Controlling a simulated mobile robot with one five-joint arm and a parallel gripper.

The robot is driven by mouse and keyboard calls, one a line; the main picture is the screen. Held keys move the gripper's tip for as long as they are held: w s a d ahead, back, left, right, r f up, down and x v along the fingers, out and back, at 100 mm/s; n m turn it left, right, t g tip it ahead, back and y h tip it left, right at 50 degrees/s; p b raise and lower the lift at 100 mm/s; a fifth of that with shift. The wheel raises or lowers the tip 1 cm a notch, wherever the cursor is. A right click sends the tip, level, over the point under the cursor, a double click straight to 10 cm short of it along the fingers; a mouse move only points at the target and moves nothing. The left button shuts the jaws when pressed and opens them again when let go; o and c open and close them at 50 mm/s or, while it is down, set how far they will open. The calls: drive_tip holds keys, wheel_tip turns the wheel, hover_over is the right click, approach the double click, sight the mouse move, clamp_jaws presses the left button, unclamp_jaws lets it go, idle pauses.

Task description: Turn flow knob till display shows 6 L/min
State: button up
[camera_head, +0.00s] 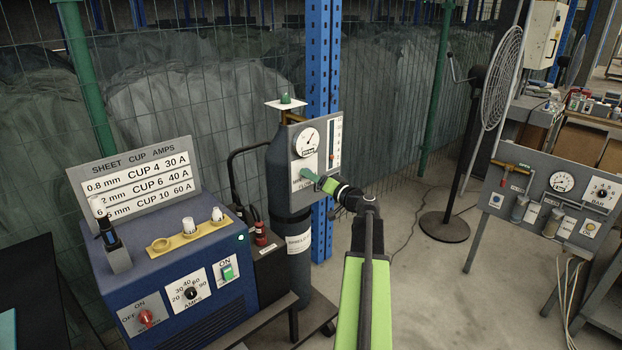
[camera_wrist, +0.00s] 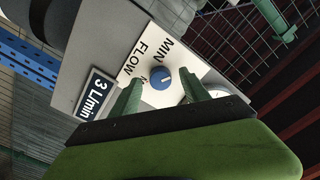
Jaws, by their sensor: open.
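The blue flow knob (camera_wrist: 161,77) sits on a white plate marked FLOW and MIN. Beside it, a dark display (camera_wrist: 94,95) reads 3 L/min. My gripper (camera_wrist: 161,82) is open, its green fingers appearing on either side of the knob with gaps showing; I cannot tell whether the tips reach around it. In the head view, my gripper (camera_head: 318,179) is at the lower part of the grey gauge panel (camera_head: 328,125), by the FLOW label. The knob is hidden there behind my gripper.
A dark gas cylinder (camera_head: 285,180) stands behind the panel, by a blue post (camera_head: 322,60). A blue welding machine (camera_head: 170,275) stands at the left. A fan (camera_head: 500,75) and another control panel (camera_head: 545,205) are at the right. A mesh fence is behind.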

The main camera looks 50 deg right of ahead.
drive_tip(key=shift+w, duration=0.3)
clamp_jaws()
idle(0.4)
